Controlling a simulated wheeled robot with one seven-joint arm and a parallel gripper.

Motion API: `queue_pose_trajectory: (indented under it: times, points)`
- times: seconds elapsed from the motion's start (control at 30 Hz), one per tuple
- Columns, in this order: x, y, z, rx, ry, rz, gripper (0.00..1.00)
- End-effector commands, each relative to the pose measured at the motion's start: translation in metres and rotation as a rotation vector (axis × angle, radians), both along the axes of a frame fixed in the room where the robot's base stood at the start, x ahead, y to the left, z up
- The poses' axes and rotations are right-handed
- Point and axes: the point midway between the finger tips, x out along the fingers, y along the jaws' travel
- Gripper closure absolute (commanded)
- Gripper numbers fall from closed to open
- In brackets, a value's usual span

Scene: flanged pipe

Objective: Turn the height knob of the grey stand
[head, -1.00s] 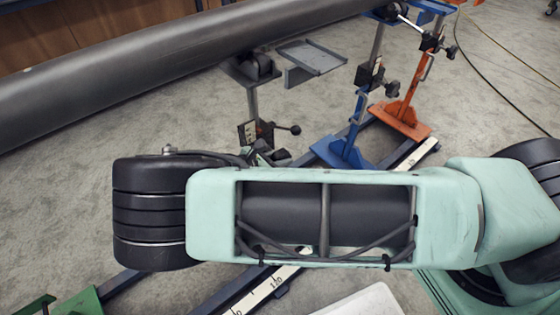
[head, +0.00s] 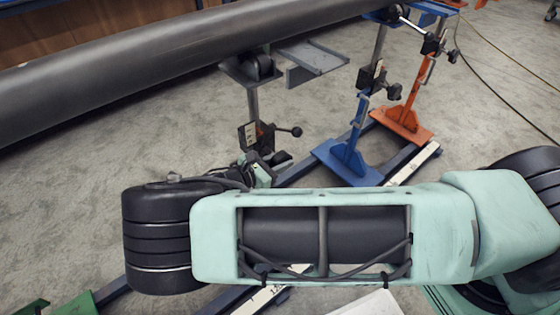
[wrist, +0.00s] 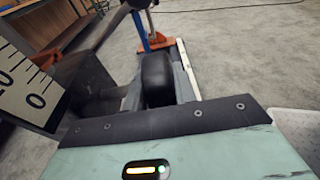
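The grey stand (head: 253,104) holds up the dark pipe in the head view. Its height knob (head: 296,131) is a short lever with a black ball end, pointing right from a dark hub on the post. In the wrist view the stand's scale plate (wrist: 28,82) fills the left, and the knob's ball (wrist: 138,4) shows at the top edge. My gripper (head: 268,161) is just below the hub in the head view, apart from the ball and partly hidden by my arm. In the wrist view a black rounded finger (wrist: 156,80) shows; the other finger is not clear, so its opening cannot be told.
The long pipe (head: 150,65) crosses above. A blue stand (head: 350,150) and an orange stand (head: 407,115) stand to the right on a dark rail (head: 300,172) with a white scale. A green foot (head: 75,303) is at bottom left.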

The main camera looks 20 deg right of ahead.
Motion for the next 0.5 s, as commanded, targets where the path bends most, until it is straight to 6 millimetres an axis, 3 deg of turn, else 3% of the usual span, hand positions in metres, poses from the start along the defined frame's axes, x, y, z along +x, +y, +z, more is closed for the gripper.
queue_pose_trajectory:
  times: [0.07, 0.37, 0.5]
  points:
    - [0.000, 0.001, -0.001, 0.002, 0.000, 0.001, 0.53]
    - [-0.001, 0.001, 0.000, 0.000, 0.001, -0.001, 0.53]
    - [-0.004, 0.012, 0.002, 0.002, 0.001, 0.000, 0.53]
